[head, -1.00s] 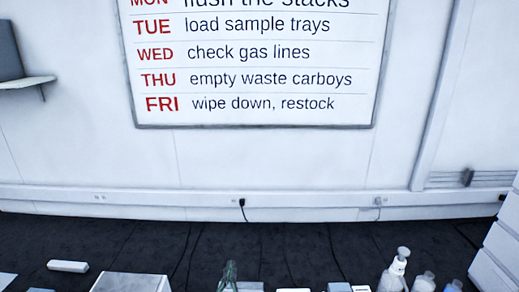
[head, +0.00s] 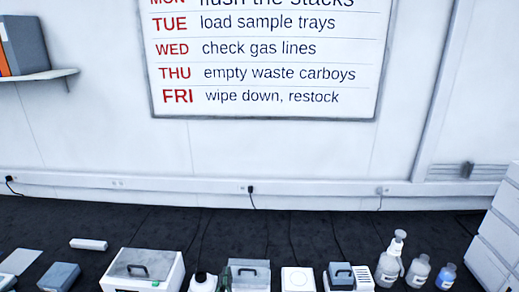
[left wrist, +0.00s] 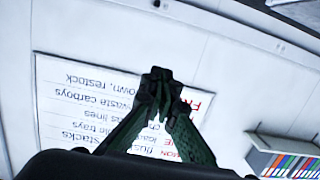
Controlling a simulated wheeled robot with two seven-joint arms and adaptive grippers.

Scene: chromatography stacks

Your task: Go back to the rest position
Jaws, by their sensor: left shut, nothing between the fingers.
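My left gripper (left wrist: 163,82) shows in the left wrist view with its dark green fingers shut, tips together and nothing between them. It points toward the wall, and the whiteboard (left wrist: 75,115) appears upside down behind it. In the head view only a small greenish bit of the left gripper (head: 223,279) shows at the bottom edge, in front of the bench items. My right gripper is in neither view.
Along the bottom of the head view stand a white box with a handle (head: 143,272), a grey-lidded box (head: 249,274), a pump bottle (head: 391,262) and smaller bottles (head: 418,271). Air before the wall is free.

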